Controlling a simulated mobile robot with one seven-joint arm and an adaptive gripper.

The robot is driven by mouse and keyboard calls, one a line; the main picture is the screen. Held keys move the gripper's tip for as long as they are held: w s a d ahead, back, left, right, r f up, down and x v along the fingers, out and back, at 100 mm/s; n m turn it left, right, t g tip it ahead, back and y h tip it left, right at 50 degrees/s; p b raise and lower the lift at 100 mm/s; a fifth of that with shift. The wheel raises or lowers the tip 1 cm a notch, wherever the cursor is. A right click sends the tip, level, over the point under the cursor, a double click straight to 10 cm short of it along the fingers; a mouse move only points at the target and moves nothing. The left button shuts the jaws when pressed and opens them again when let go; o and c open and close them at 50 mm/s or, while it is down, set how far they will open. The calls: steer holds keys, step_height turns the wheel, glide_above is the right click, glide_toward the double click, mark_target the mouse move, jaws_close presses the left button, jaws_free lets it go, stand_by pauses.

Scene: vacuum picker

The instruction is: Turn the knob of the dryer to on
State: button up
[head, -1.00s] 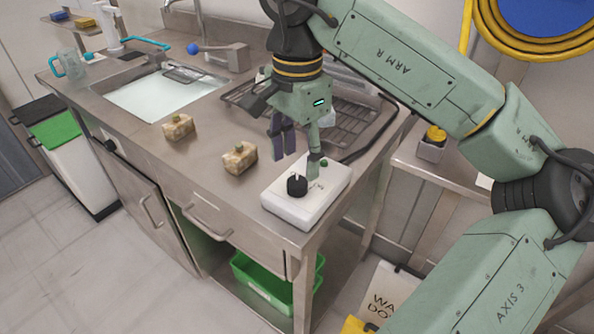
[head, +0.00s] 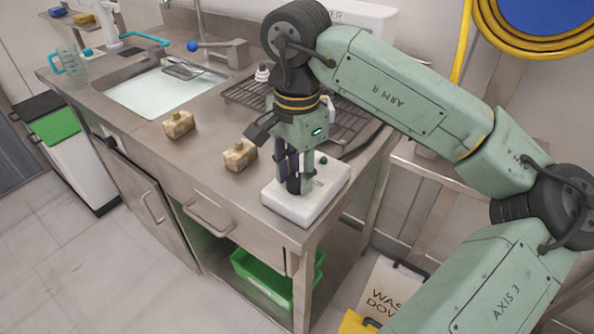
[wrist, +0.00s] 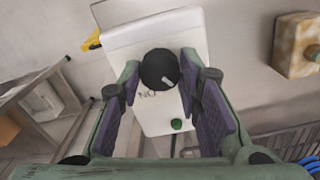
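The dryer's white control box (head: 300,208) sits on the near right corner of the steel counter. Its round black knob (wrist: 160,68) shows in the wrist view, with a white mark pointing to the lower right. Lettering that looks like an upside-down "ON" (wrist: 148,94) lies below left of the knob. A green button (wrist: 177,124) is on the box, also seen in the head view (head: 323,160). My gripper (wrist: 161,65) is open, pointing down, with one purple-padded finger on each side of the knob and slim gaps. In the head view the fingers partly hide the knob.
A wire rack (head: 250,95) is behind my gripper, and a sink (head: 150,95) is to the left. A green bin (head: 262,285) stands below.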

steer(key=c, duration=0.6)
steer(key=m+b, duration=0.2)
steer(key=shift+f+m+b, duration=0.15)
steer(key=shift+m+b, duration=0.15)
steer(key=shift+m, duration=0.1)
steer(key=m+b, duration=0.2)
steer(key=m, duration=0.1)
steer(key=m+b, duration=0.1)
steer(key=m, duration=0.4)
steer(key=shift+b, duration=0.4)
steer(key=shift+m+b, duration=0.45)
steer(key=shift+m, duration=1.05)
steer(key=shift+r, duration=0.2)
